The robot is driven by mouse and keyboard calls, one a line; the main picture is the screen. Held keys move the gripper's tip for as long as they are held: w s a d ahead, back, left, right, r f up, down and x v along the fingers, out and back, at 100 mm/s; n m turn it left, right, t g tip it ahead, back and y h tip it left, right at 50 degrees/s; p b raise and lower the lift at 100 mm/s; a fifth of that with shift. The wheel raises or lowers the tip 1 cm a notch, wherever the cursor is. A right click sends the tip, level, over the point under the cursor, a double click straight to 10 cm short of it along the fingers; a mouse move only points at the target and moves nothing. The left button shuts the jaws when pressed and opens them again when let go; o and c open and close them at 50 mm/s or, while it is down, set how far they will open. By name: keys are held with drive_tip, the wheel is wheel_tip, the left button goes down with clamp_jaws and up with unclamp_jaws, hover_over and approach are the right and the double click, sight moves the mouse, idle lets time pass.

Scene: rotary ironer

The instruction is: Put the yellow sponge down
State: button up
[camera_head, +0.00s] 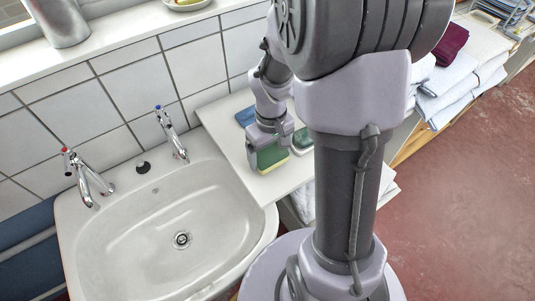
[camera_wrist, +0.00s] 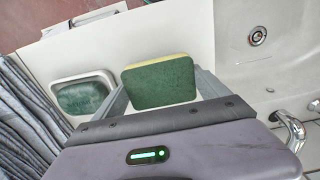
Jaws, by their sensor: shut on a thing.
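The yellow sponge (camera_head: 272,158) has a green scouring side and a thin yellow layer. My gripper (camera_head: 265,143) is shut on it, over the white counter (camera_head: 233,107) just right of the sink. In the wrist view the sponge (camera_wrist: 160,84) sits between the two grey fingers, its green face toward the camera and a yellow edge at the top. Its lower edge is very close to the counter; I cannot tell whether it touches. The gripper hides part of the sponge in the head view.
A dish with a green soap (camera_wrist: 85,97) lies close beside the sponge. A blue item (camera_head: 245,116) lies behind my gripper. The white sink (camera_head: 120,235) with two taps is on the left. Folded towels (camera_head: 448,78) are at the right. Some bare counter lies around the sponge.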

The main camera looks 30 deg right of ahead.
sight(270, 154)
drive_tip(key=shift+f, duration=0.8)
drive_tip(key=o, duration=1.3)
drive_tip(key=s+a+r+m+t+p, duration=0.1)
drive_tip(key=a+r+p, duration=0.15)
drive_tip(key=r, duration=0.65)
drive_tip(key=s+a+r+t+p, duration=0.1)
drive_tip(key=a+r+p, duration=0.15)
drive_tip(key=r, duration=0.75)
drive_tip(key=s+a+r+m+t+y, duration=0.2)
drive_tip(key=s+a+r+m+t, duration=0.1)
drive_tip(key=s+a+r, duration=0.4)
drive_tip(key=s+a, duration=0.2)
drive_tip(key=shift+s+a+m+t, duration=0.15)
drive_tip(key=shift+a+m+t, duration=0.15)
drive_tip(key=shift+m, duration=0.1)
